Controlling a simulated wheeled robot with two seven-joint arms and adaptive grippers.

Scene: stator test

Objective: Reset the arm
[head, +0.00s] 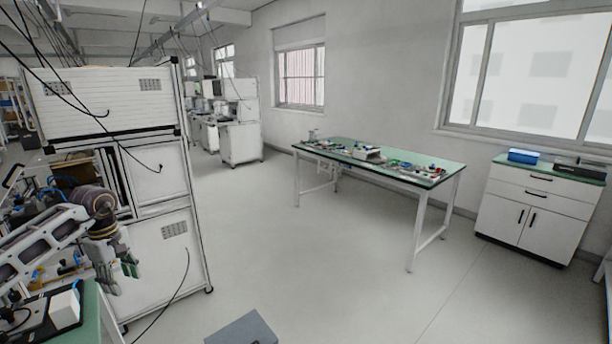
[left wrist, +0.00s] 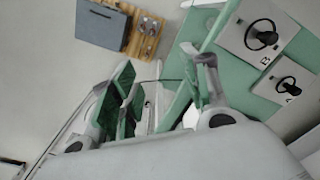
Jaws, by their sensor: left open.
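My left arm comes in from the left in the head view. Its left gripper (head: 120,270) hangs with its fingers pointing down, beside the white cabinet and near the green bench at the lower left. In the left wrist view the left gripper (left wrist: 160,75) has its fingers spread apart, with nothing held between them. It is open and empty. My right arm and right gripper show in neither view.
Green bench (left wrist: 225,70) carries white plates with black parts, marked B (left wrist: 258,38) and A (left wrist: 286,85). A white cabinet (head: 165,245) stands close to the left arm. A grey box (head: 243,329) is at the bottom. A green-topped table (head: 440,178) stands beyond open floor.

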